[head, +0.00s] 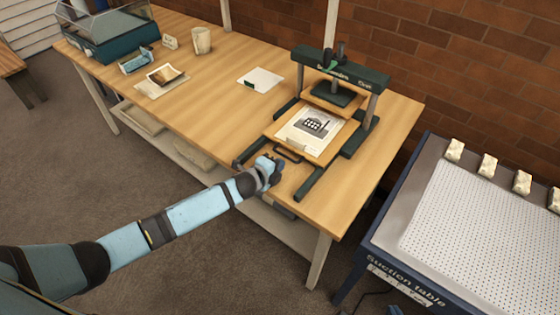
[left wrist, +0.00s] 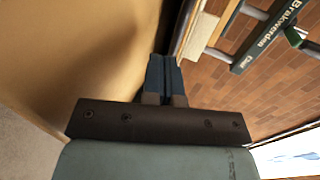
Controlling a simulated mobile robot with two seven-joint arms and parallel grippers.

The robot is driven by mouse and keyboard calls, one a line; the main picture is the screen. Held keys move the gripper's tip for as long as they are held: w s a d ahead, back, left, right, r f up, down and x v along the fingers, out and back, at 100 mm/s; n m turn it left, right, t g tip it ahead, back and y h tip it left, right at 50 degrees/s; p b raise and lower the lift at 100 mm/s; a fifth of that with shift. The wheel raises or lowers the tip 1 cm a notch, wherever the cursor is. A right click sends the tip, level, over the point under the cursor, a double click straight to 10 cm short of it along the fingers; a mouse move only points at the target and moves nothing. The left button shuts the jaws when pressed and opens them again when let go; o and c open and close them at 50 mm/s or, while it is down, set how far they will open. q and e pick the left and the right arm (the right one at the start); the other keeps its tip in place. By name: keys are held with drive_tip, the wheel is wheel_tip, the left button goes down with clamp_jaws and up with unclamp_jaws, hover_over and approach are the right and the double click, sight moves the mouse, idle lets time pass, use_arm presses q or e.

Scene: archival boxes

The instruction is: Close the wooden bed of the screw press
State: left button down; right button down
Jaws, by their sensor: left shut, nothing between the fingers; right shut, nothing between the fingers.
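The green screw press (head: 345,68) stands at the right end of the wooden table. Its wooden bed (head: 342,136) is slid out toward the front on dark rails (head: 312,183), mostly clear of the pressing plate (head: 334,93). A printed sheet (head: 312,123) lies on the bed. A dark handle (head: 289,155) is on the bed's front edge. My left gripper (head: 274,168) is shut and empty, just in front and left of the handle; I cannot tell whether they touch. The left wrist view shows its closed fingers (left wrist: 165,72) and the press crossbar (left wrist: 266,38). My right gripper is not in view.
A white sheet (head: 260,79), a mug (head: 201,41), a picture on paper (head: 162,79) and a green case (head: 108,32) are farther left on the table. A suction table (head: 460,220) stands at the right. The table's front middle is clear.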

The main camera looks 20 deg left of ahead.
sight(295, 146)
use_arm(q)
drive_tip(key=shift+w+d+r, duration=0.1)
drive_tip(key=shift+w+d, duration=0.1)
drive_tip(key=shift+w, duration=0.35)
drive_tip(key=shift+w+d, duration=0.1)
drive_tip(key=shift+w, duration=0.15)
drive_tip(key=w+d, duration=0.1)
drive_tip(key=w, duration=0.1)
drive_tip(key=w+b, duration=0.1)
drive_tip(key=w, duration=0.1)
drive_tip(key=w+d+b, duration=0.1)
drive_tip(key=w, duration=0.2)
drive_tip(key=shift+d, duration=0.3)
drive_tip(key=shift+w, duration=0.25)
drive_tip(key=shift+r, duration=0.2)
